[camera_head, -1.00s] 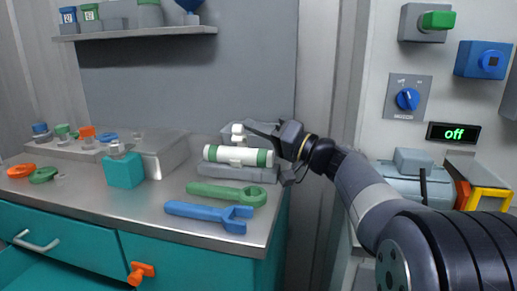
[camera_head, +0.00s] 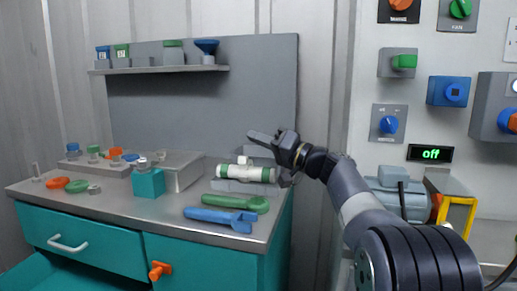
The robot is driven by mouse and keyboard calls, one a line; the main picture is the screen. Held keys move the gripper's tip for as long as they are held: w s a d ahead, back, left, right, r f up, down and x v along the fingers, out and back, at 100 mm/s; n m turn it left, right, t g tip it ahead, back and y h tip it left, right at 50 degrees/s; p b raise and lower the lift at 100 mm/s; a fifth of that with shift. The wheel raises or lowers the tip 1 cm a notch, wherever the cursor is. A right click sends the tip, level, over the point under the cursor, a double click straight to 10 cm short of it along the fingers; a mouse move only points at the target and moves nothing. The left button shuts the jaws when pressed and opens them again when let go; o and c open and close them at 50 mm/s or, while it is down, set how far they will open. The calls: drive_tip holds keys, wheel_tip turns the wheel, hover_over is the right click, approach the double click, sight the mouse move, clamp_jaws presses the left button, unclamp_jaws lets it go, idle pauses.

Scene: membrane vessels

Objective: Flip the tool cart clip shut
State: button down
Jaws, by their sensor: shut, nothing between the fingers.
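The tool cart (camera_head: 205,262) has a teal body and a grey metal top. Near its right end a white cylinder with green bands (camera_head: 247,174) lies on a grey cradle (camera_head: 240,187), with a small white fitting (camera_head: 243,160) on top. A grey piece (camera_head: 258,151) stands behind the cylinder; it may be the raised clip, but I cannot tell for certain. My gripper (camera_head: 253,135) is shut and empty. It points left, above and behind the cylinder, apart from it. The gripper and wrist hide part of the grey piece's right side.
A green wrench (camera_head: 232,202) and a blue wrench (camera_head: 217,217) lie in front of the cradle. A teal block (camera_head: 149,183) and a grey box stand left. An orange handle (camera_head: 158,270) sticks out from the cart's front. A wall panel with knobs and an "off" display (camera_head: 430,153) is right.

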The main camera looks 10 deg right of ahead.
wheel_tip(320, 180, up, 6)
drive_tip(key=shift+s+f+p, duration=0.15)
drive_tip(key=shift+p, duration=0.65)
